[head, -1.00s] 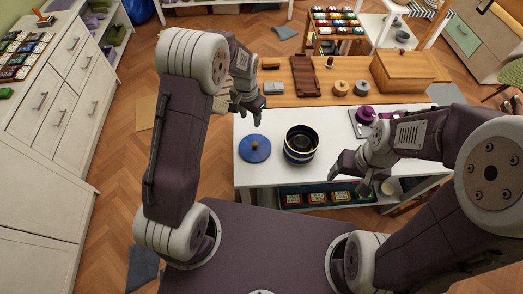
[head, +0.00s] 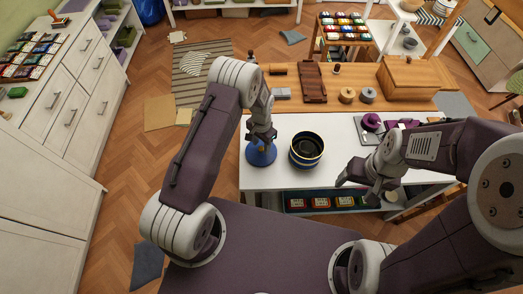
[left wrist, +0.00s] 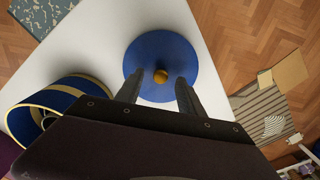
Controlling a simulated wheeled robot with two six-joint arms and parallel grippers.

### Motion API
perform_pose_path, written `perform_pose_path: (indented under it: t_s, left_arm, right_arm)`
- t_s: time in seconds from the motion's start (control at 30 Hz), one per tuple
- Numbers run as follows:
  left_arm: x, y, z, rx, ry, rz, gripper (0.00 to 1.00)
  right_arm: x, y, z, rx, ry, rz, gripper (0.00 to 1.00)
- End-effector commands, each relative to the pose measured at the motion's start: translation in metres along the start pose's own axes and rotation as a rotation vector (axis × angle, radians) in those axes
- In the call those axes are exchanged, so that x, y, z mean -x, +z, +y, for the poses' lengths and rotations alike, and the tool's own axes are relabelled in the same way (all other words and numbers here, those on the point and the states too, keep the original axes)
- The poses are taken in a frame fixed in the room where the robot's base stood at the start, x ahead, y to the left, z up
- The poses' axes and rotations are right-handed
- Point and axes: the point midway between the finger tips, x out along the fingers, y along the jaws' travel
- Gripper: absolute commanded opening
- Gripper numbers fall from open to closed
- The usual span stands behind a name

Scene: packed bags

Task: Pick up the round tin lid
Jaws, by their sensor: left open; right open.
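The round tin lid (head: 259,157) is a blue disc with a small brass knob. It lies flat on the white table (head: 285,180), at the left in the head view, partly hidden by my left gripper (head: 262,137). In the left wrist view the lid (left wrist: 190,55) shows with its knob (left wrist: 153,77) between the two open fingers (left wrist: 161,84). I cannot tell how far the fingertips are above it. The open tin (head: 306,150), dark blue with gold bands, stands beside the lid. My right gripper (head: 368,185) is open and empty over the table's right part.
A wooden strip along the back of the table holds a brown tray (head: 313,82), two rolls of tape or twine (head: 347,95) and a wooden box (head: 408,80). Purple items (head: 372,121) lie at the right. The white front left of the table is clear.

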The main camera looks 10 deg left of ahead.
Motion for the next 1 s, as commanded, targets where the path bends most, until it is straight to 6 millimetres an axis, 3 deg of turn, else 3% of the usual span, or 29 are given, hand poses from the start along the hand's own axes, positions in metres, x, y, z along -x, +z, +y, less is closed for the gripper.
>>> perform_pose_path:
  t_s: [0.1, 0.33, 0.5, 0.83, 1.0]
  left_arm:
    - [-0.013, 0.0, 0.0, 0.0, 0.0, 0.0, 0.45]
    - [-0.016, -0.001, 0.0, 0.0, -0.001, 0.003, 0.45]
    - [-0.016, -0.001, 0.0, 0.0, -0.001, 0.003, 0.0]
    - [-0.013, -0.001, 0.0, 0.0, -0.001, 0.003, 0.0]
    - [0.009, -0.002, 0.0, 0.0, -0.002, 0.006, 0.0]
  right_arm:
    - [0.004, 0.0, 0.0, 0.0, 0.0, 0.0, 0.75]
    - [0.003, 0.0, 0.0, 0.0, 0.0, 0.0, 0.75]
    - [0.003, 0.0, 0.0, 0.0, 0.0, 0.0, 0.75]
    - [0.002, 0.0, 0.0, 0.0, 0.0, 0.0, 0.75]
    - [-0.003, 0.0, 0.0, 0.0, 0.0, 0.0, 0.75]
